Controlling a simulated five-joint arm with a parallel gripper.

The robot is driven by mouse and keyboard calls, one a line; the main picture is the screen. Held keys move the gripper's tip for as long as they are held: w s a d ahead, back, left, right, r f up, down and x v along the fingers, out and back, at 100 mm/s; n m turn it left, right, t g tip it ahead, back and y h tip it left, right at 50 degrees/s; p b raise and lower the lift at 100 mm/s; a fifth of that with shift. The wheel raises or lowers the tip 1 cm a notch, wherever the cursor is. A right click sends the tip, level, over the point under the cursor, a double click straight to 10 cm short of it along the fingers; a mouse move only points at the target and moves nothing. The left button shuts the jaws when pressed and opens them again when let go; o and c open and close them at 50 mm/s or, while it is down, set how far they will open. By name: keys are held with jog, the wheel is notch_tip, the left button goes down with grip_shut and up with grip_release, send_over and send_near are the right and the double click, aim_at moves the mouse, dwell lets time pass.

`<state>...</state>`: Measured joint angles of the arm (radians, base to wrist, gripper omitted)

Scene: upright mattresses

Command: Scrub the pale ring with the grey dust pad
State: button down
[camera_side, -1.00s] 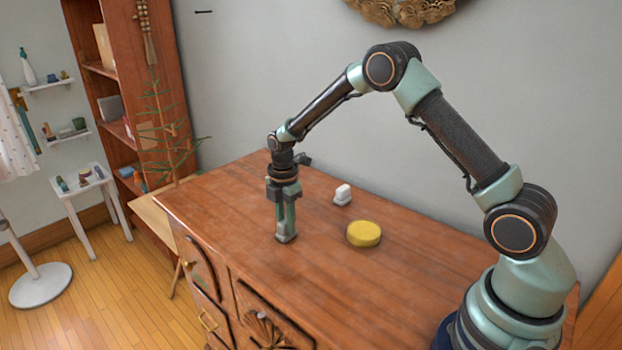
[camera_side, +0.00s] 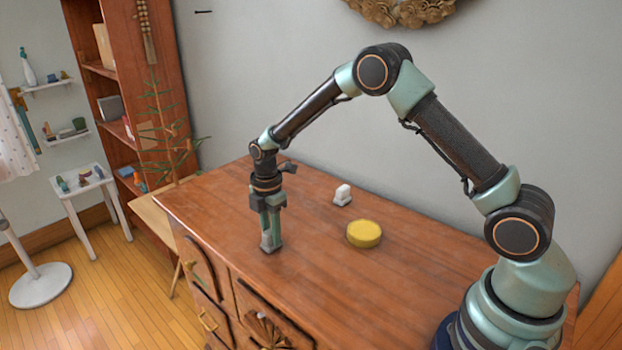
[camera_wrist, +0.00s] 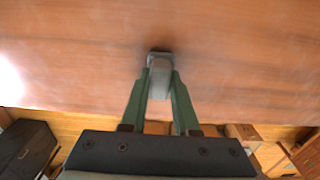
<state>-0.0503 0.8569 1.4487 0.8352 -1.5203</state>
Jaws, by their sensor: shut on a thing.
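My gripper (camera_side: 270,238) points down over the left front part of the wooden cabinet top (camera_side: 330,275). It is shut on the grey dust pad (camera_side: 270,248), whose underside is at the wood, touching it as far as I can tell. In the wrist view, the pad (camera_wrist: 160,76) sits between the two green fingers of my gripper (camera_wrist: 160,88). I cannot make out a pale ring on the wood in either view; the pad and fingers hide part of the surface.
A yellow round thing (camera_side: 364,234) and a small white block (camera_side: 342,195) stand on the top to the right of my gripper. The cabinet's front edge is close by. The right front of the top is clear.

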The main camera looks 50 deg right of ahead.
jog(key=shift+r, duration=3)
jog(key=c, duration=1.3)
grip_release()
grip_shut()
